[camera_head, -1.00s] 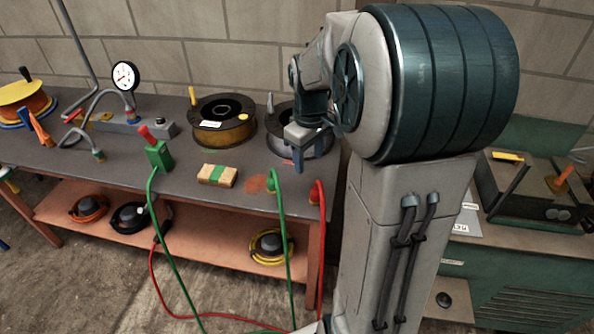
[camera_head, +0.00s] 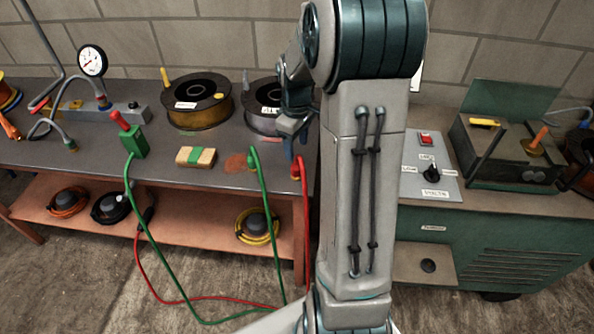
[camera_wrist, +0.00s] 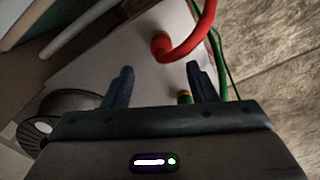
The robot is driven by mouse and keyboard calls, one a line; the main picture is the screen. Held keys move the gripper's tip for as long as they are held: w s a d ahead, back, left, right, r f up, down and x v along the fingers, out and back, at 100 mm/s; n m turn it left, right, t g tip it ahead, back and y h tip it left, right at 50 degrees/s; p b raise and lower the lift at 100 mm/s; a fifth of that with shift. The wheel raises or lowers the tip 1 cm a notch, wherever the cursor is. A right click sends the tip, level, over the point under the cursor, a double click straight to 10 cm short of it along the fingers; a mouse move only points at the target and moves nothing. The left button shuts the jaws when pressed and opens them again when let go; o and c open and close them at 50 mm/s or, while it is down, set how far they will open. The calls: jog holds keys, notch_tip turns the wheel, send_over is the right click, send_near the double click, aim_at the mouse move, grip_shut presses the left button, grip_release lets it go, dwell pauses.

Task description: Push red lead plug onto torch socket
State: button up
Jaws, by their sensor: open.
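The red lead plug (camera_head: 296,170) stands at the right front of the bench, with its red cable hanging over the edge. In the wrist view the red plug (camera_wrist: 160,46) lies just beyond and between my fingertips, apart from them. My gripper (camera_head: 294,150) is open and empty, just above and behind the plug; its two dark fingers also show in the wrist view (camera_wrist: 160,70). A round black socket (camera_head: 428,265) sits on the lower front panel of the green machine at right; I cannot tell whether it is the torch socket.
A green lead plug (camera_head: 252,160) stands left of the red one. The green machine (camera_head: 490,240) stands at right. Cables lie across the floor.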

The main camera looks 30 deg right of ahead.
aim_at(297, 163)
jog(key=shift+f, duration=1.7)
notch_tip(297, 163, down, 5)
jog(key=shift+s+f, duration=0.1)
jog(key=shift+s, duration=0.05)
jog(key=c, duration=1)
